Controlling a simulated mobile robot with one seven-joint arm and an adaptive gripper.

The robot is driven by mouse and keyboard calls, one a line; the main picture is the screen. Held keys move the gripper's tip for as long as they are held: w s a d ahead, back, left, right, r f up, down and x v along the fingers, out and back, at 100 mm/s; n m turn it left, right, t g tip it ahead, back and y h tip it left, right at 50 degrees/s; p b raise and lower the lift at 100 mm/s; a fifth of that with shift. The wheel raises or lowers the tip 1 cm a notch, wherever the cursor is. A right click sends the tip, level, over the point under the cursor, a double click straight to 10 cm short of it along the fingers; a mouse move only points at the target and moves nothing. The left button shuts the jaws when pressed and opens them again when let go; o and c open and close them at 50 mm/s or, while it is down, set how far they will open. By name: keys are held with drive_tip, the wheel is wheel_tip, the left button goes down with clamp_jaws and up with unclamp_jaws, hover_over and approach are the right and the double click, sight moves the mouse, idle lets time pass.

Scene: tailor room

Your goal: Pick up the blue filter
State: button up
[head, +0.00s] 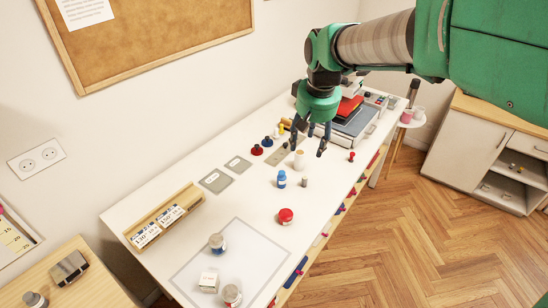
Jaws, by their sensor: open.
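My gripper (306,148) hangs above the white table, fingers pointing down, open. I see nothing held between its fingers. A small blue cylindrical item with a pale band (281,179) stands upright on the table, in front of and a little left of my gripper. A smaller dark blue piece (267,142) stands farther back on the left, beside a red one. I cannot tell for certain which of these is the blue filter. A cream cylinder (299,160) stands just below my gripper in the picture.
The white table (245,205) holds a red-topped jar (285,216), a small grey cylinder (304,181), a wooden card holder (166,217) and grey plates (216,180). Containers stand at the near end. Wooden floor is free on the right.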

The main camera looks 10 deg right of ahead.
drive_tip(key=w+a+f+g, duration=0.1)
drive_tip(key=w+a+f, duration=0.1)
drive_tip(key=w+f, duration=0.85)
drive_tip(key=n+g, duration=0.1)
drive_tip(key=g, duration=0.1)
hover_over(282, 178)
drive_tip(key=w, duration=0.2)
wheel_tip(282, 178, down, 12)
drive_tip(key=shift+s+a+f, duration=0.1)
drive_tip(key=shift+s, duration=0.15)
wheel_tip(282, 178, down, 9)
drive_tip(key=shift+r+b, duration=0.15)
drive_tip(key=shift+b, duration=0.6)
drive_tip(key=shift+s+f+b, duration=0.15)
drive_tip(key=shift+f+b, duration=0.45)
drive_tip(key=shift+f, duration=1.95)
